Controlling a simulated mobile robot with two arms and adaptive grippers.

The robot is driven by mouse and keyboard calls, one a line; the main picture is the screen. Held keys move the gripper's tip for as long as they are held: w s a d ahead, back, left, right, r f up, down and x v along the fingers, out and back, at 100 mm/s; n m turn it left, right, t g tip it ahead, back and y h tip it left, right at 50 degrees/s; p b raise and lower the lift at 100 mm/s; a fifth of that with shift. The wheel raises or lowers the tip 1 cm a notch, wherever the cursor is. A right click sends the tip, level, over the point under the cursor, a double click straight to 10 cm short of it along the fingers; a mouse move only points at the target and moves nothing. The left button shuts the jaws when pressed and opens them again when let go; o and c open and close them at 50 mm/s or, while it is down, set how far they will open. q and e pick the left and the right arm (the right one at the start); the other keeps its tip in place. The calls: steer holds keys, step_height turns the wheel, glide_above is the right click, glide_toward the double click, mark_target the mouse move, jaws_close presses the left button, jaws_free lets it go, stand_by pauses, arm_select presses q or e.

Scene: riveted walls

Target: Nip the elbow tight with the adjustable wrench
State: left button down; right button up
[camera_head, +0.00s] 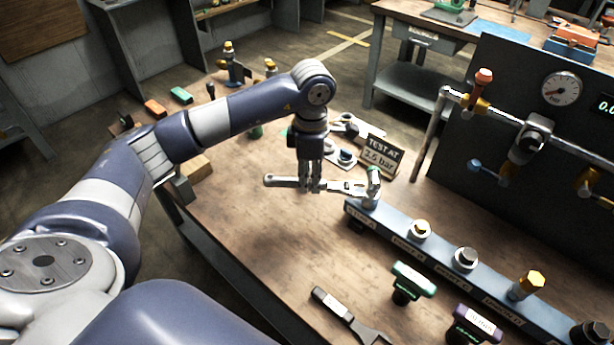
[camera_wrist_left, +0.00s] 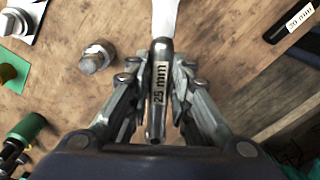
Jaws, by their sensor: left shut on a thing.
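My left gripper (camera_head: 312,187) is shut on a silver wrench (camera_head: 283,181), which lies roughly level above the bench. In the left wrist view the fingers (camera_wrist_left: 157,95) close around the wrench handle (camera_wrist_left: 160,72), which carries a "25 mm" label. The wrench's right end reaches the grey elbow fitting (camera_head: 373,184) on the left end of the blue manifold bar (camera_head: 440,258). I cannot tell whether the jaws are around the elbow or just beside it. The wrench's adjusting part is not clear. My right gripper is not in view.
A "TEST AT 2.5 bar" sign (camera_head: 382,156) stands close behind the elbow. Several other fittings line the bar. A green-topped tool (camera_head: 410,282) and a dark-handled wrench (camera_head: 340,308) lie in front. The gauge panel (camera_head: 510,100) stands behind right. The left-front bench top is clear.

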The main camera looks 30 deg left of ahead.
arm_select(q)
steer(key=shift+d+r, duration=0.1)
steer(key=shift+d, duration=0.05)
steer(key=shift+w+d, duration=0.25)
steer(key=shift+d, duration=0.2)
stand_by(0.4)
steer(key=shift+w+d, duration=0.1)
steer(key=shift+d, duration=0.1)
stand_by(0.5)
steer(key=shift+w+d+b, duration=0.25)
steer(key=shift+d+b, duration=0.1)
steer(key=shift+d, duration=0.15)
stand_by(0.7)
steer(key=shift+b, duration=0.35)
steer(key=shift+w+a+m+b, duration=0.2)
steer(key=shift+w+m+b, duration=0.25)
steer(key=shift+w+m, duration=0.15)
steer(key=shift+w+a+m+b, duration=0.2)
steer(key=shift+w+m+b, duration=0.25)
steer(key=shift+w+m, duration=0.15)
